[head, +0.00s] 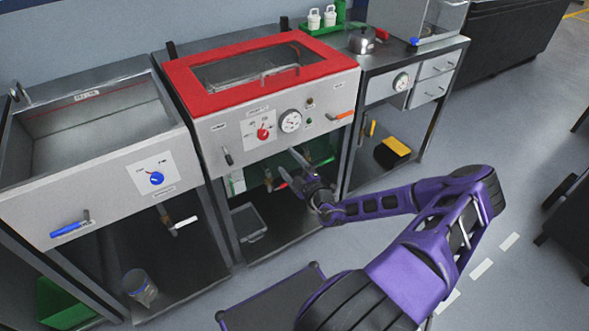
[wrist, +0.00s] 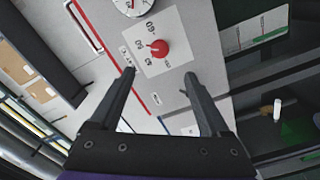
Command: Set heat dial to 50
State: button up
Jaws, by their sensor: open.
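The heat dial is a red knob (head: 263,133) on a white scale plate on the front panel of the red-topped machine. It also shows in the wrist view as a red knob (wrist: 159,48), with numbers around it, seen rotated. My gripper (head: 299,170) is open and empty, in front of the panel, below and right of the red knob in the head view. In the wrist view the knob lies ahead, between and beyond the two fingertips (wrist: 160,78), not touched. The exact setting is too small to read.
A round gauge (head: 290,121) sits right of the knob. A black-handled lever (head: 228,156) and an orange handle (head: 343,116) stick out of the same panel. The left unit has a blue knob (head: 157,178) and blue handle (head: 70,229). Floor on the right is partly clear.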

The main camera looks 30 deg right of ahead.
jog(key=shift+s, duration=1.75)
